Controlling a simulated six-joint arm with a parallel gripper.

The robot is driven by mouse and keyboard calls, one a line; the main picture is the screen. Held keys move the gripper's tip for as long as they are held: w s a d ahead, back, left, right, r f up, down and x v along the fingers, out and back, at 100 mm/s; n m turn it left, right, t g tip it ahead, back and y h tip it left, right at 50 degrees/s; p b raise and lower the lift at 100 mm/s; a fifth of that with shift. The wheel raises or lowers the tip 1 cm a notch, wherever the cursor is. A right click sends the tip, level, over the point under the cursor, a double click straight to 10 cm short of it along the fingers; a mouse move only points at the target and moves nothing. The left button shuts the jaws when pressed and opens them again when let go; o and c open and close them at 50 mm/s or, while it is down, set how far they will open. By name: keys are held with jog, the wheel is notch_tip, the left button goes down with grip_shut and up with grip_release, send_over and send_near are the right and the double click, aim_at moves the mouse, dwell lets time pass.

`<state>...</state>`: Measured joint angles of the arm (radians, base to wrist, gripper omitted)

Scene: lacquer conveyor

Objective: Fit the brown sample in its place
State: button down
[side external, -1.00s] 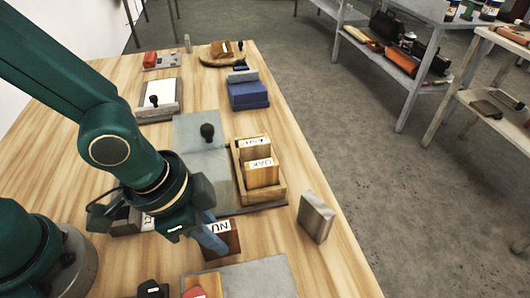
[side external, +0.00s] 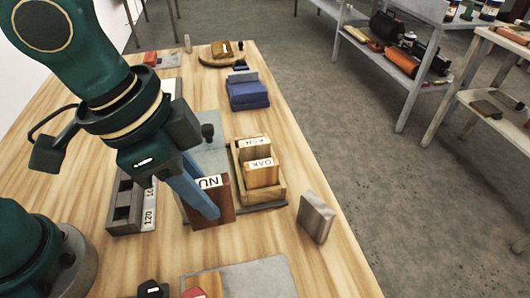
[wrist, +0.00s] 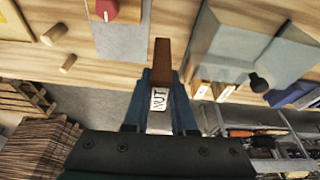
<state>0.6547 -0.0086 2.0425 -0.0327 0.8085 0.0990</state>
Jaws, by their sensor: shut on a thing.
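The brown sample (side external: 228,196), a flat dark block with a white label starting "NU", is held upright between the blue fingers of my gripper (side external: 206,205). In the wrist view the sample (wrist: 162,60) sticks out past the fingertips (wrist: 160,82), and its label reads "NUT". The wooden rack (side external: 283,188) stands just right of the sample. It holds the oak sample (side external: 262,176) and the ash sample (side external: 246,155), both upright. The sample appears above the table and outside the rack. The rack's near inside is partly hidden by the oak sample.
A grey-brown block (side external: 316,220) stands right of the rack near the table edge. A dark holder labelled "120" (side external: 125,208) lies left of my gripper. A black-knobbed grey block (side external: 208,132) is behind. A blue box (side external: 248,94) stands farther back. A grey plate (side external: 262,277) lies in front.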

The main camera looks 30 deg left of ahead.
dwell(0.4)
jog(key=shift+r+m, duration=0.15)
jog(key=shift+m, duration=0.15)
jog(key=shift+m+g+h, duration=0.3)
jog(key=shift+m, duration=0.5)
jog(key=w+r, duration=0.1)
jog(key=w+d+r, duration=0.1)
jog(key=w, duration=0.1)
jog(key=shift+d+r, duration=0.2)
jog(key=shift+r, duration=0.05)
jog(key=w+a+r, duration=0.1)
jog(key=w+a, duration=0.3)
jog(key=w, duration=0.9)
jog(key=w+a+f+n, duration=0.2)
jog(key=w+a+f, duration=0.1)
jog(key=w+a, duration=0.25)
jog(key=f, duration=1)
jog(key=shift+s+a, duration=0.15)
jog(key=shift+a, duration=0.2)
